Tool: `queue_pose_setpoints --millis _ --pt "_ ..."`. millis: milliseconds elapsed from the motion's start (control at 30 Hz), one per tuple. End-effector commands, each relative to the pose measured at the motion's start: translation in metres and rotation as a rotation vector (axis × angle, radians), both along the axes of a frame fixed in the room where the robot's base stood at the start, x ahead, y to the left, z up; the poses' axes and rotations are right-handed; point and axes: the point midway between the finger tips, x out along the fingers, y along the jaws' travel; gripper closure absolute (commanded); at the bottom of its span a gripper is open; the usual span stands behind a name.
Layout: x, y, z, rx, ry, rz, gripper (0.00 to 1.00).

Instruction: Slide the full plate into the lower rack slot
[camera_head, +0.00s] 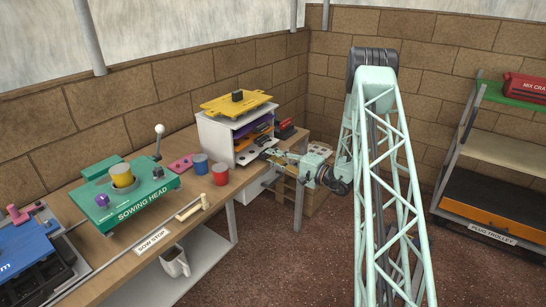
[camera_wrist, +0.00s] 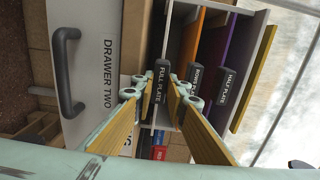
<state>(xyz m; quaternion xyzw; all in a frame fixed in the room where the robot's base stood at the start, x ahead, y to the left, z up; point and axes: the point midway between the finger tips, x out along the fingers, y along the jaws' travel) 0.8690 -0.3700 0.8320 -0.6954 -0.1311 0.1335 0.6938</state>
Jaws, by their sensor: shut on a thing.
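The full plate's black handle (camera_wrist: 162,80), labelled FULL PLATE, sits between my fingertips in the wrist view. My gripper (camera_wrist: 162,90) is shut on it. The plate behind the handle is mostly hidden, so how far it is inside the rack cannot be told. The white rack (camera_head: 213,132) stands at the bench's far end, its open front facing my gripper (camera_head: 270,157). My gripper is level with the rack's lower part. Above the full plate's handle, the rack holds an orange-edged plate (camera_wrist: 190,50) and a purple plate (camera_wrist: 212,52), the latter near a HALF PLATE handle (camera_wrist: 227,86).
A yellow plate (camera_head: 236,103) lies on top of the rack. A drawer labelled DRAWER TWO (camera_wrist: 93,70) is close beside my gripper. A trolley (camera_head: 490,205) stands at right.

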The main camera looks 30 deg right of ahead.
Motion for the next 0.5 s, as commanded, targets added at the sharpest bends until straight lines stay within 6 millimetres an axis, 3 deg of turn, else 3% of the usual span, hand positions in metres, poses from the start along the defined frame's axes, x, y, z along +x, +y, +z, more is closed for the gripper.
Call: queue_pose_setpoints --millis 33,500 --pt "-0.0014 0.0057 -0.0114 0.003 0.017 0.006 1.00" --pt "-0.0053 0.0045 -0.0119 0.003 0.018 0.006 1.00"
